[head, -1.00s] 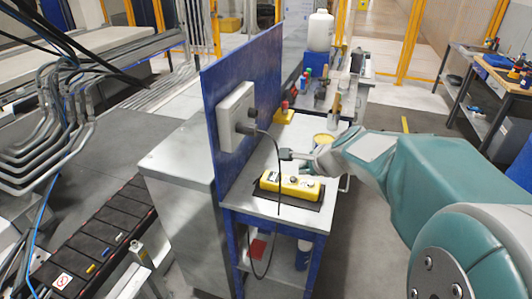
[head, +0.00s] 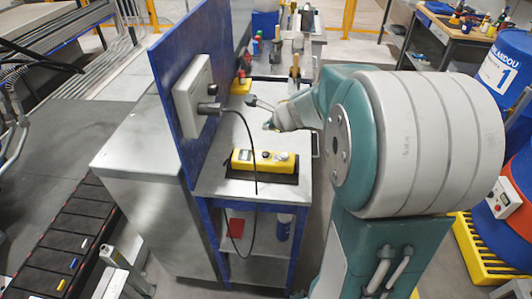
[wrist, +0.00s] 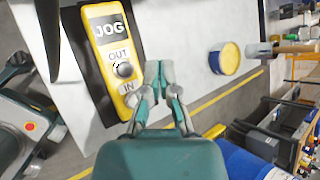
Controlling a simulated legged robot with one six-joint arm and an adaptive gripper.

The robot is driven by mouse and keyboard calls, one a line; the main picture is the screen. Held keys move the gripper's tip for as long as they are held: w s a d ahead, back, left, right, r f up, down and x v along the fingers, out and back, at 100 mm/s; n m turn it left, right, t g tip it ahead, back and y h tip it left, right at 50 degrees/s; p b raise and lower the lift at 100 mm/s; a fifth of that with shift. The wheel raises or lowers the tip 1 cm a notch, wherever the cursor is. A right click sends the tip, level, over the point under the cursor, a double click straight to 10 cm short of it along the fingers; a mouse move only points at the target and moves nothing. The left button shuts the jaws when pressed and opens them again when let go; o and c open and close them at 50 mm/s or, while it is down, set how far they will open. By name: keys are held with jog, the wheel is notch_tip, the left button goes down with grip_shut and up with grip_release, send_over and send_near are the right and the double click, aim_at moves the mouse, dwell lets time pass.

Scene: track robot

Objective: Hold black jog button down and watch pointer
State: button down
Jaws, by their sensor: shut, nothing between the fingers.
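The yellow control box (head: 243,163) lies on a black mat on the metal bench top, below my arm and to its left. In the wrist view the box (wrist: 98,33) shows a JOG label and OUT and IN markings. A round black button (wrist: 124,70) sits between OUT and IN. My gripper (wrist: 160,70) is shut and empty; its fingertips appear just right of the button, apart from it in the picture. Their height above the box is hard to tell. No pointer can be made out.
A blue upright panel (head: 172,61) with a grey box (head: 191,98) borders the bench on the left. A black cable hangs from this box across the bench front. In the wrist view, a yellow-rimmed tub (wrist: 227,61) stands right of my fingers.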

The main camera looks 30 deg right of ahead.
aim_at(267, 154)
notch_tip(267, 154, down, 7)
jog(key=shift+f, duration=0.25)
jog(key=shift+a, duration=0.1)
dwell(0.3)
dwell(0.4)
jog(key=shift+f, duration=0.1)
dwell(0.7)
jog(key=shift+f, duration=0.25)
